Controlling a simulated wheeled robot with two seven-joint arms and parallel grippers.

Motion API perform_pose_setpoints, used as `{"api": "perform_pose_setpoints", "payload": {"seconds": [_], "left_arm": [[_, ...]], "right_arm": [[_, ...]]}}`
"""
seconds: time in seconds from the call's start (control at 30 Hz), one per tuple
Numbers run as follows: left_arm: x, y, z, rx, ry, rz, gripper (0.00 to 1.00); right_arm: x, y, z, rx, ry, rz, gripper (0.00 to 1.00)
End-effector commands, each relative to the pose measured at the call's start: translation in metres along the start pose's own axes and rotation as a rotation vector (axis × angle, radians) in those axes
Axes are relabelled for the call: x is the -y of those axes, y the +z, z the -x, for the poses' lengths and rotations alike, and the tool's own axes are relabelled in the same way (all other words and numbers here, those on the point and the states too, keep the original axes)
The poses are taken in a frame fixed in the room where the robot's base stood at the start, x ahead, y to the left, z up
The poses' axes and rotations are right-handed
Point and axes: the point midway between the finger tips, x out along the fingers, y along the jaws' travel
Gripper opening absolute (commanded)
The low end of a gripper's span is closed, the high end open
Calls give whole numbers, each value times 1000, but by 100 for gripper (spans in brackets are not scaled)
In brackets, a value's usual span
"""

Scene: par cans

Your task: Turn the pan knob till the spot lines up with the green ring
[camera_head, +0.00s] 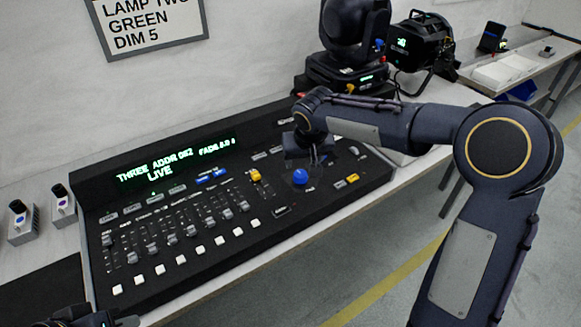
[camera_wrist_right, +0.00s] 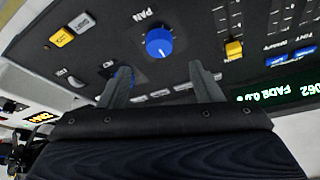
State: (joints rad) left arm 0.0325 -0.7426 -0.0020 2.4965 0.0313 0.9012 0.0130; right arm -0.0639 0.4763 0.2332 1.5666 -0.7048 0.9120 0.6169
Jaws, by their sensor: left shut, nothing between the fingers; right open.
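The blue pan knob (camera_head: 300,177) sits on the right part of the black lighting console (camera_head: 330,195). In the right wrist view the knob (camera_wrist_right: 159,42), with a white mark on its face, is beside the word PAN. My right gripper (camera_head: 315,160) is above the console close to the knob. Its two fingers (camera_wrist_right: 160,75) are spread, with nothing between them, and the knob shows beyond the tips. My left gripper (camera_head: 98,320) shows only partly at the bottom left edge, shut and away from the knob. No spot or green ring shows in these views.
A second blue knob (camera_wrist_right: 124,76) is partly hidden by a right finger. Faders, buttons and a lit display (camera_head: 175,163) fill the console's left. A moving head lamp (camera_head: 352,45) and another lamp (camera_head: 418,42) stand behind. A sign (camera_head: 150,22) hangs on the wall.

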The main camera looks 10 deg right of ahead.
Motion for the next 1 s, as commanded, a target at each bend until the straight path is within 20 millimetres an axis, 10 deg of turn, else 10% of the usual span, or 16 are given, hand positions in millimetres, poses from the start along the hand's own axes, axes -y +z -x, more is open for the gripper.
{"api": "perform_pose_setpoints", "payload": {"seconds": [0.5,0.87,1.0], "left_arm": [[-1,-1,1,0,0,0,0],[-1,-1,1,0,0,0,0],[-1,-1,1,0,0,0,0]], "right_arm": [[0,1,-70,3,0,0,58],[-1,0,-76,1,0,0,58],[-1,0,-75,1,0,0,40]]}}
